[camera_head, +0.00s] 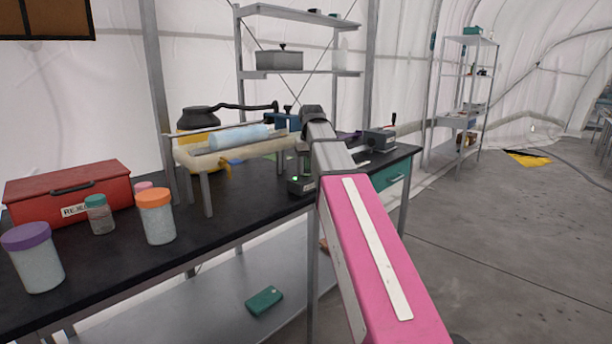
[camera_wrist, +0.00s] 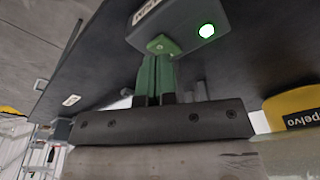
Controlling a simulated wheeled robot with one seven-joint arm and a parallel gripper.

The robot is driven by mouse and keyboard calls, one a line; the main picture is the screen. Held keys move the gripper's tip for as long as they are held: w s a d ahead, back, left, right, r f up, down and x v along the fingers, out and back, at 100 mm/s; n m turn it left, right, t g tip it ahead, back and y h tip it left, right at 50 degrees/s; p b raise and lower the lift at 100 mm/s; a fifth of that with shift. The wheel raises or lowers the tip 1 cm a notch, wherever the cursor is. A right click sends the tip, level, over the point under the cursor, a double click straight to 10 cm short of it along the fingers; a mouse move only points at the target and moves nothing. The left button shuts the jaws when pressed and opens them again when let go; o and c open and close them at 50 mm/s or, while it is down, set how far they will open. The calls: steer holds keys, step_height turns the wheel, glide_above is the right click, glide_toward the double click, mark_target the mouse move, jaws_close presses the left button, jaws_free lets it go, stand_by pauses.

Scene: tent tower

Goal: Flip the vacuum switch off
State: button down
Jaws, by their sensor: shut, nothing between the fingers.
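A small dark grey box (camera_head: 301,186) with a lit green light stands on the black bench near its front edge, just left of my arm. In the wrist view the grey box (camera_wrist: 180,22) fills the top, with the green light glowing and part of a label showing. My gripper (camera_wrist: 162,47) has green fingers, shut and empty, with the tips right at the box's face beside the light. I cannot tell whether they touch it. No switch lever can be made out; the fingers may hide it. In the head view my arm hides the gripper.
A yellow body (camera_wrist: 292,108) with a dark label shows right in the wrist view. A light raised stand (camera_head: 240,150) holds a pale blue roll (camera_head: 238,137). Lidded jars, including an orange-lidded one (camera_head: 155,217), and a red box (camera_head: 68,190) stand left.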

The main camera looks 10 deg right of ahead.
mark_target(309, 175)
steer(key=shift+f, duration=1.15)
stand_by(0.6)
steer(key=shift+r, duration=3.5)
